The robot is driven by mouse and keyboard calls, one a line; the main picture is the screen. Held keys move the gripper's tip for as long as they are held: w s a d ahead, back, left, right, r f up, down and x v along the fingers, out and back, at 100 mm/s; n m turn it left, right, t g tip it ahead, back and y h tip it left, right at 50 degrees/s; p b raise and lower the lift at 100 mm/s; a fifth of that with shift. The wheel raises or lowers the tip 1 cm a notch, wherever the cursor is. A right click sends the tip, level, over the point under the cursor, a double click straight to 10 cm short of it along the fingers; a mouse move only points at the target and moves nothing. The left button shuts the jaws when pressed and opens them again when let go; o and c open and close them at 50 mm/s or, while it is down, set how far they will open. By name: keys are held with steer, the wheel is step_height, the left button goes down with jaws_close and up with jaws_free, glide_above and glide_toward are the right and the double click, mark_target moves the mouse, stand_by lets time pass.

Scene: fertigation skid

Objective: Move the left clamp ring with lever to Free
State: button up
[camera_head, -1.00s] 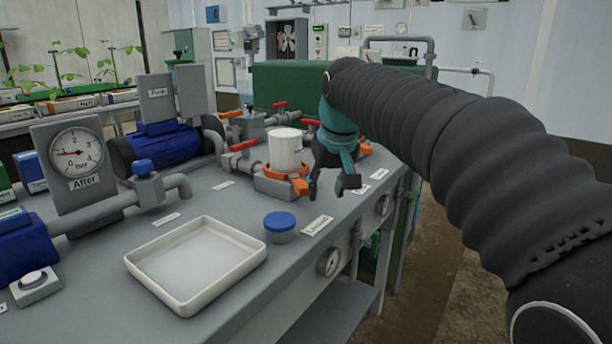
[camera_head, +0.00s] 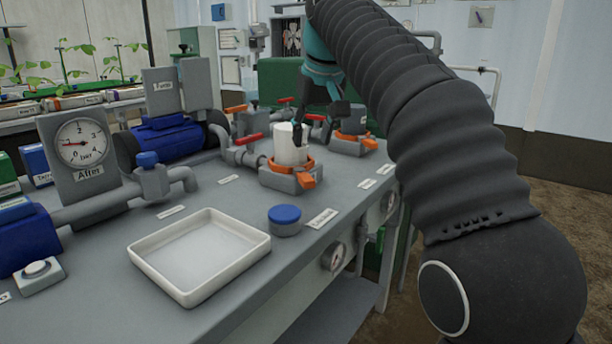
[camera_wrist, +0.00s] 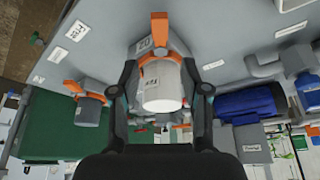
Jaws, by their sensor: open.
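The left clamp ring (camera_head: 283,168) is an orange band around the base of a white cup (camera_head: 290,145) on a grey block. Its orange lever (camera_head: 305,180) points toward the front right. In the wrist view the ring (camera_wrist: 150,64) lies ahead, with its lever (camera_wrist: 160,28) pointing up in the picture beside a small label. My gripper (camera_head: 319,120) is open and empty, above and behind the clamp. In the wrist view its fingers (camera_wrist: 160,84) stand left and right of the white cup (camera_wrist: 163,92); contact cannot be told.
A second orange clamp (camera_head: 345,148) with a dark cup (camera_head: 354,119) stands to the right. Red-handled valves and pipes (camera_head: 245,150) are behind. A white tray (camera_head: 150,270) and blue-capped jar (camera_head: 285,220) stand in front. A pressure gauge (camera_head: 82,142) is at left.

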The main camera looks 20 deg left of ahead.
mark_target(305, 177)
steer(key=b+x, duration=0.2)
steer(key=x, duration=0.8)
steer(key=shift+b, duration=0.4)
jaws_close()
